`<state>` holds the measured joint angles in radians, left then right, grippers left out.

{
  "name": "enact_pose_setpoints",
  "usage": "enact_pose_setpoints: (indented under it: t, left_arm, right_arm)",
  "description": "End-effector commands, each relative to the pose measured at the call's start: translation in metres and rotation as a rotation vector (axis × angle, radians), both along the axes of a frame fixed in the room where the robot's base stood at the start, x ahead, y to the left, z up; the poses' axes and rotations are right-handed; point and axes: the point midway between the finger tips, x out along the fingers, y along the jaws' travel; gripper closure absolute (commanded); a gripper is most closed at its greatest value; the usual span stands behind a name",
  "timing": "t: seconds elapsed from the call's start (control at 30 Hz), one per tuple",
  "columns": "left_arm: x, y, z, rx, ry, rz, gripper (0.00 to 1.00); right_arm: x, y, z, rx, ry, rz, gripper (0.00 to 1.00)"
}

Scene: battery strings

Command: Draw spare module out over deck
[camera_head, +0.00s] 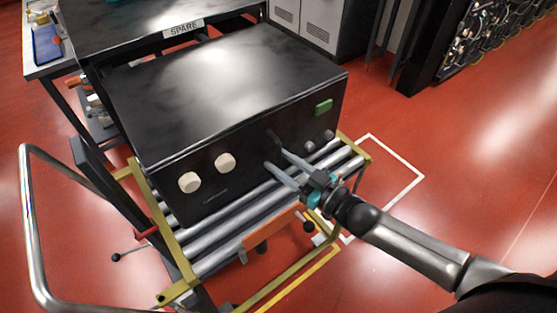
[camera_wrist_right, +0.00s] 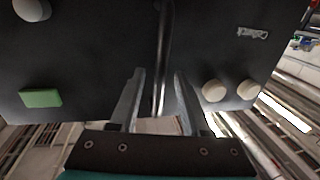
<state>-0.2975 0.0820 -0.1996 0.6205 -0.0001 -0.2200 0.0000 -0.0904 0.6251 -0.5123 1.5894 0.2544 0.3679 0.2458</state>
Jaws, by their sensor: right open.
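The spare module is a large black box (camera_head: 225,85) whose near part rests over the silver roller deck (camera_head: 212,250). Its front face has two cream knobs (camera_head: 207,173), a green label (camera_head: 323,107) and two small grey knobs. My right gripper (camera_head: 275,157) is open at the front face. In the right wrist view, a dark upright handle bar (camera_wrist_right: 165,45) runs between the two open fingers (camera_wrist_right: 159,78), with gaps beside it. The green label (camera_wrist_right: 41,98) and cream knobs also show there. My left gripper is not in view.
A black bench with a SPARE sign (camera_head: 184,29) stands behind the module. The deck has a yellow frame (camera_head: 180,262) and a silver push rail (camera_head: 28,190) at left. An orange plate (camera_head: 272,228) sits at its near edge. Red floor is free at right.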

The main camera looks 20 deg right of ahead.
Motion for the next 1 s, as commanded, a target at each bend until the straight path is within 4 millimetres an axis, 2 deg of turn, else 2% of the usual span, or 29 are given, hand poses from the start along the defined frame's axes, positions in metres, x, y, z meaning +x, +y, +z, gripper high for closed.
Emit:
enact_pose_setpoints:
  t: [0.17,0.47,0.9,1.0]
  left_arm:
    - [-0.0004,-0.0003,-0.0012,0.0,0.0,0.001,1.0]
    - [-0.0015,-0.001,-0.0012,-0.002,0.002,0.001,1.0]
    - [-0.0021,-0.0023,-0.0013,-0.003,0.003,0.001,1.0]
    - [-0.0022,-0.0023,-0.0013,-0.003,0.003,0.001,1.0]
  right_arm:
    - [0.009,0.0059,0.0001,0.001,0.0,0.001,0.53]
    - [0.0101,0.0066,0.0001,0.001,0.001,0.001,0.53]
    - [0.0097,0.0064,0.0001,0.001,0.001,0.001,1.0]
    - [0.0097,0.0064,0.0001,0.001,0.001,0.001,1.0]
